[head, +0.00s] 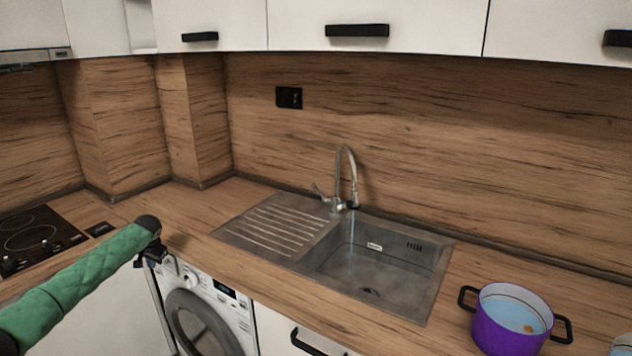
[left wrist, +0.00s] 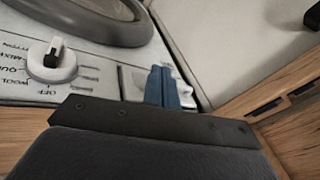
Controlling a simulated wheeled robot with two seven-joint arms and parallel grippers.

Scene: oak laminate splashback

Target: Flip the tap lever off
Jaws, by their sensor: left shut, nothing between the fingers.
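The chrome tap (head: 345,165) stands at the back of the steel sink (head: 433,285), with its spout arched over the basin. Its lever (head: 321,193) sticks out to the left at the tap's base. A thin bluish stream of water runs from the spout into the basin. My left gripper (head: 170,264) points down at the counter's front edge, left of the sink and well apart from the lever. In the left wrist view its fingers (left wrist: 163,88) are together and hold nothing, in front of the washing machine. My right gripper is not in view.
A purple pot (head: 511,321) with liquid stands on the counter right of the sink. A washing machine (head: 235,316) sits below the counter, close to my left gripper. A hob (head: 35,240) is at the left. The counter between gripper and drainer is clear.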

